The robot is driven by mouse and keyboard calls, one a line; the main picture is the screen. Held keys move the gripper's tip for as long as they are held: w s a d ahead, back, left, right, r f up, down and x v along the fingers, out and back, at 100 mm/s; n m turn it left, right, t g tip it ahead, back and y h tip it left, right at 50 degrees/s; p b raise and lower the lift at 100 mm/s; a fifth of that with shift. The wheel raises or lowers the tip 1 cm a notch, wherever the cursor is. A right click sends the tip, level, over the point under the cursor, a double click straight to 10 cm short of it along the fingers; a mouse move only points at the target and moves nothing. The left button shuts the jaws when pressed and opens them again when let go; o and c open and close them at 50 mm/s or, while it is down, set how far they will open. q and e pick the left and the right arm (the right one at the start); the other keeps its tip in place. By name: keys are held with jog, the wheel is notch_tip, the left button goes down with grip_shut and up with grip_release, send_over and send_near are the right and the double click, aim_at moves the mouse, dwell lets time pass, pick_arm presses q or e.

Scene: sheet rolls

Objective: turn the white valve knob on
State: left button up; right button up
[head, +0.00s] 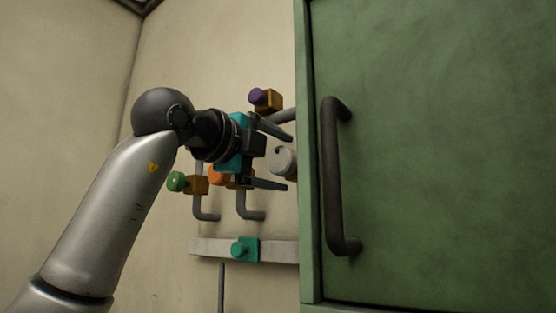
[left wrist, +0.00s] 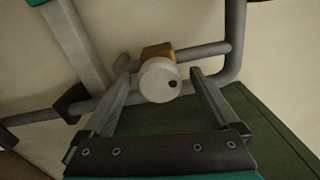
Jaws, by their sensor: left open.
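The white valve knob (head: 282,161) is a round disc on a pipe by the wall, close to the left edge of the green cabinet. My left gripper (head: 277,157) is open, with one finger above and one below the knob in the head view. In the left wrist view its fingers (left wrist: 159,88) stand on either side of the knob, with a gap visible on each side. My right gripper is not in view.
A green cabinet door (head: 440,150) with a dark handle (head: 335,175) fills the right. Other knobs are purple (head: 257,96), orange (head: 218,175) and green (head: 176,181). Grey pipes (head: 246,204) run along the wall.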

pick_arm(q)
jog(key=b+v, duration=0.4)
jog(key=v, duration=1.1)
jog(key=shift+s, duration=0.15)
jog(key=shift+a, duration=0.1)
